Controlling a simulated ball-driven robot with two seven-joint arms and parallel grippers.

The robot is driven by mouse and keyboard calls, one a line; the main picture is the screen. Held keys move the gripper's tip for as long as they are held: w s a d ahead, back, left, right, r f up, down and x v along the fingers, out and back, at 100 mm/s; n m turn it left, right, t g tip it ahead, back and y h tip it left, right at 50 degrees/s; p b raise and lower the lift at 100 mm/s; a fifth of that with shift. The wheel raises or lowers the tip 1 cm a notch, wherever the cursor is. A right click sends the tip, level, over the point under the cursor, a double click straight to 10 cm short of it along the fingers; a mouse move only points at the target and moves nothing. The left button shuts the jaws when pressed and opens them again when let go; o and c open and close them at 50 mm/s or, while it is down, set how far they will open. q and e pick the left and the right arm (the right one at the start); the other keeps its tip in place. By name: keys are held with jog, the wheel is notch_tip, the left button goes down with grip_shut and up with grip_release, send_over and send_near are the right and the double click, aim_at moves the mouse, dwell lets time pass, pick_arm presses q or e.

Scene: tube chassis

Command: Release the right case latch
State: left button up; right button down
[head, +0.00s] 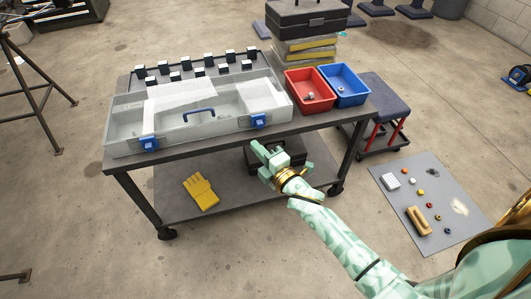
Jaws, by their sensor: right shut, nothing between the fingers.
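The long grey case (190,131) lies on the cart's top, with a blue handle (198,112) in the middle. Its right latch (260,121) is a blue clasp on the front wall near the right end. A matching left latch (148,143) sits near the left end. Whether either latch is fastened is too small to tell. My right gripper (257,147) is shut and empty. In the picture it appears just below the right latch, by the cart's front edge, apart from the latch. My left gripper is out of view.
A red bin (298,95) and a blue bin (367,90) stand right of the case. A rack with several black-and-white blocks (208,60) is behind it. A mat (462,200) with small parts lies right.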

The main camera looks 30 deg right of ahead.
jog(key=shift+s+p, duration=0.3)
jog(key=shift+s, duration=0.95)
